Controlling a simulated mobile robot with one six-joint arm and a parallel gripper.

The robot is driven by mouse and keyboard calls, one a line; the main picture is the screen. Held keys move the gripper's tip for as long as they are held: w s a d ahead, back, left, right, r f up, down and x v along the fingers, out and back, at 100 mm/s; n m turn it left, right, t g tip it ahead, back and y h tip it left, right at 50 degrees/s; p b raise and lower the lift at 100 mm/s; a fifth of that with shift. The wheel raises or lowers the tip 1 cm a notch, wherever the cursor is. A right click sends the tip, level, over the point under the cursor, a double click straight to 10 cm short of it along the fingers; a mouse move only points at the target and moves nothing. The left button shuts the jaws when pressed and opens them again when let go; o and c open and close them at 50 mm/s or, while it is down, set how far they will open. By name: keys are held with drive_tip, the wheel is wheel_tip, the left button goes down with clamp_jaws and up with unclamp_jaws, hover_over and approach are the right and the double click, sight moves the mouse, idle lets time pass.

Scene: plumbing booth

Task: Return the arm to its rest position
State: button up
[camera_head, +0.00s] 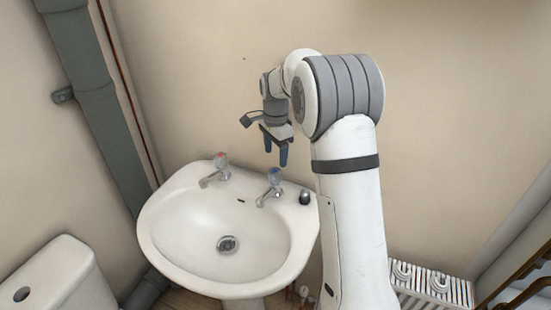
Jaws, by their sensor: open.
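My gripper (275,155) points down with its blue fingers above the back right of the sink. It is open, with nothing seen between the fingers. It hangs just above the tap with the blue marking (274,178) and looks apart from it, though the exact gap is hard to judge. My white and grey arm bends over at the right of the sink. The tap with the red marking (221,166) stands at the back left of the sink (160,238).
A small dark-topped object (305,197) sits on the sink's right rim. A toilet cistern (62,280) is at lower left, a grey pipe (108,135) runs down the left wall, and a radiator (432,287) is at lower right. The wall behind my arm is close.

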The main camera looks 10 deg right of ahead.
drive_tip(key=s+d+r+n+t, duration=0.1)
drive_tip(key=s+r+n, duration=0.35)
drive_tip(key=s, duration=0.75)
drive_tip(key=s+r+n+t, duration=0.1)
drive_tip(key=s+r+n, duration=0.35)
drive_tip(key=s, duration=0.75)
drive_tip(key=s+f+n, duration=0.3)
drive_tip(key=s+n, duration=0.1)
drive_tip(key=s, duration=0.5)
drive_tip(key=shift+s+d+n+t, duration=0.2)
drive_tip(key=shift+s+n+t, duration=0.1)
drive_tip(key=shift+s, duration=0.05)
